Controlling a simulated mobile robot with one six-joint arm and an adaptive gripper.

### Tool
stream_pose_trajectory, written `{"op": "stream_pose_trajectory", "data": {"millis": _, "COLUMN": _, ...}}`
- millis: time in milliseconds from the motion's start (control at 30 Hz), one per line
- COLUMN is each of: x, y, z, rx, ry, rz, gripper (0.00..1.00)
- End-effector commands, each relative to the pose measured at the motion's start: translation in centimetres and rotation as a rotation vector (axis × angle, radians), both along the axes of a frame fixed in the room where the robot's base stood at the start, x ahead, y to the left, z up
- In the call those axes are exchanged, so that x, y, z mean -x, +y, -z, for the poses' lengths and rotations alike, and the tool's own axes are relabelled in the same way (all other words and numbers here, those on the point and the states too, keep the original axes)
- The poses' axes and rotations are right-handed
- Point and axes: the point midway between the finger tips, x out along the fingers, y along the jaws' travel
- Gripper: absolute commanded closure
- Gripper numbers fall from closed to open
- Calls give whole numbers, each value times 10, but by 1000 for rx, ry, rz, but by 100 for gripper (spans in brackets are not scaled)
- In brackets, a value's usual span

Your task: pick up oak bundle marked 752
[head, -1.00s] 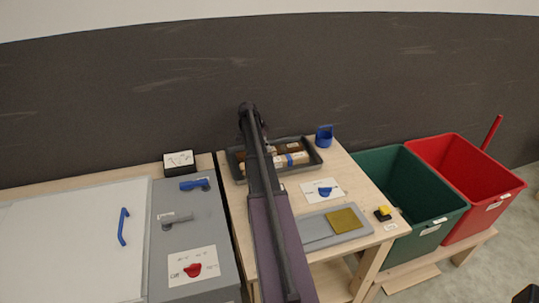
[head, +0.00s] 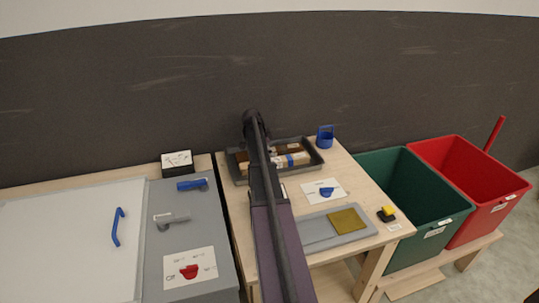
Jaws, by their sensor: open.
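A dark tray (head: 318,161) stands at the back of the right-hand wooden table. In it lie a pale wooden bundle with a blue band (head: 298,159) and a darker brown piece (head: 294,147) behind it. The number 752 cannot be read on anything, so I cannot tell which is the oak bundle. My arm reaches over the table and covers the tray's left-middle part. My gripper cannot be made out; the arm hides whatever is beneath its far end.
A blue holder (head: 325,137) stands right of the tray. A card with a blue shape (head: 323,191), a grey board with an olive pad (head: 348,220) and a yellow-black button (head: 387,213) lie in front. Green (head: 415,195) and red (head: 470,180) bins stand right. A grey cabinet (head: 200,235) stands left.

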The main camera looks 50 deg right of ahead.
Motion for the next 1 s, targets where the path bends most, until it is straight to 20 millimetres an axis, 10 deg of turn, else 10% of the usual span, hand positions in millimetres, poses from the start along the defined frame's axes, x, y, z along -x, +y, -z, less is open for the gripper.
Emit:
{"op": "stream_pose_trajectory", "data": {"millis": 267, "x": 0, "y": 0, "z": 0, "rx": 0, "ry": 0, "rz": 0, "gripper": 0}}
{"op": "stream_pose_trajectory", "data": {"millis": 600, "x": 0, "y": 0, "z": 0, "rx": 0, "ry": 0, "rz": 0, "gripper": 96}}
{"op": "stream_pose_trajectory", "data": {"millis": 1000, "x": 0, "y": 0, "z": -3, "rx": 0, "ry": 0, "rz": 0, "gripper": 96}}
